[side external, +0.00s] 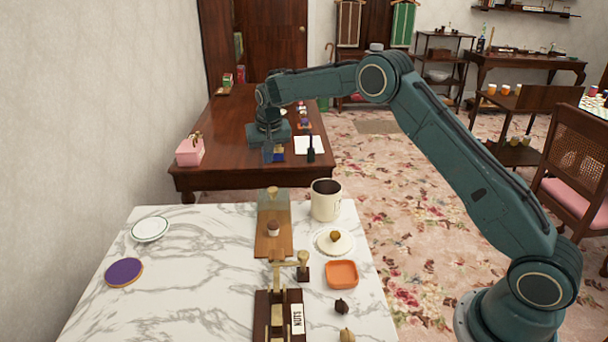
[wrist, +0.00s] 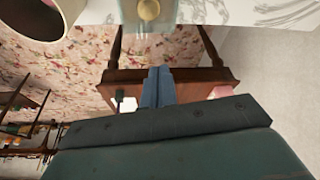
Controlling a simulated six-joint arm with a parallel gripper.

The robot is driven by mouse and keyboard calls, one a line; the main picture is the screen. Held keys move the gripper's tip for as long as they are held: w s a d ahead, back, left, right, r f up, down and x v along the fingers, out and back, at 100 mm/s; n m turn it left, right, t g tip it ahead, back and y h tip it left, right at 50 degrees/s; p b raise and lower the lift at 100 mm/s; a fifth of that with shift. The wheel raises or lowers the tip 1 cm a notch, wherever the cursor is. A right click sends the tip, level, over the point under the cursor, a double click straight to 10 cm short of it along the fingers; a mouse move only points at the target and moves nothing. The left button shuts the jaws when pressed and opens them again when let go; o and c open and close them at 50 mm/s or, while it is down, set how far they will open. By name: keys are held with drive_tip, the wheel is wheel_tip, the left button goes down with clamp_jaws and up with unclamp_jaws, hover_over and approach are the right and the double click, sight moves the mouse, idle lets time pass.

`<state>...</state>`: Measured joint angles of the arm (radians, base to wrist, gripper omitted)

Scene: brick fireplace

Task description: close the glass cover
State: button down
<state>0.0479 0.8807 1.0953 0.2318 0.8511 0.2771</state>
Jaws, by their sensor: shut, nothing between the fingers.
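The glass cover (side external: 262,203) is a clear, greenish pane with a round wooden knob (side external: 272,191). It is at the far end of a wooden board (side external: 264,243) on the marble table, near the table's far edge. The pane (wrist: 125,12) and its knob (wrist: 149,9) also show at the top of the wrist view. A small brown and white item (side external: 273,229) sits on the board, on the near side of the pane. My gripper (side external: 274,158) is shut and empty, beyond the cover and apart from it. Its closed fingers (wrist: 157,86) show in the wrist view.
A cream mug (side external: 326,206) stands right of the cover. A lidded white dish (side external: 334,242), an orange dish (side external: 342,274) and a dark box labelled NUTS (side external: 265,319) are nearer. The marble table's (side external: 190,270) left part is mostly clear. A wooden desk (side external: 220,135) stands beyond.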

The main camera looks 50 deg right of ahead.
drive_tip(key=x, duration=0.8)
drive_tip(key=shift+s+a+r, duration=0.1)
drive_tip(key=shift+s+a, duration=0.4)
drive_tip(key=shift+s, duration=0.35)
drive_tip(key=shift+s+a+r, duration=0.15)
drive_tip(key=shift+s+a, duration=0.35)
drive_tip(key=shift+s, duration=0.4)
drive_tip(key=s+a, duration=0.8)
drive_tip(key=shift+s+a, duration=0.2)
drive_tip(key=shift+s, duration=0.05)
drive_tip(key=shift+a+f, duration=0.1)
drive_tip(key=shift+s, duration=0.15)
drive_tip(key=shift+f, duration=0.1)
